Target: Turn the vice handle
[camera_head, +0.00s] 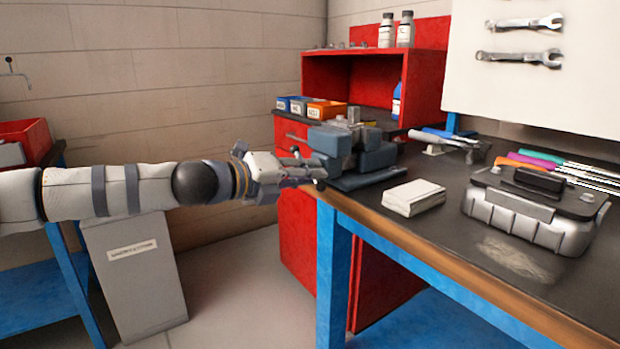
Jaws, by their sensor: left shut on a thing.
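The blue-grey vice (352,148) stands at the left end of the dark workbench top. Its handle (318,184) is a small dark bar at the vice's left side, mostly hidden by my gripper. My left gripper (306,172) reaches in from the left and is shut on the handle, just off the bench edge. The fingertips are small and partly blend with the handle, so its exact tilt is hard to tell. My right gripper is not in view.
A white block (413,197) and a grey metal case (535,208) lie on the workbench (480,255). A hammer (445,140), screwdrivers (560,168) and small bins (310,107) are further back. A grey bin (135,275) stands below my left arm.

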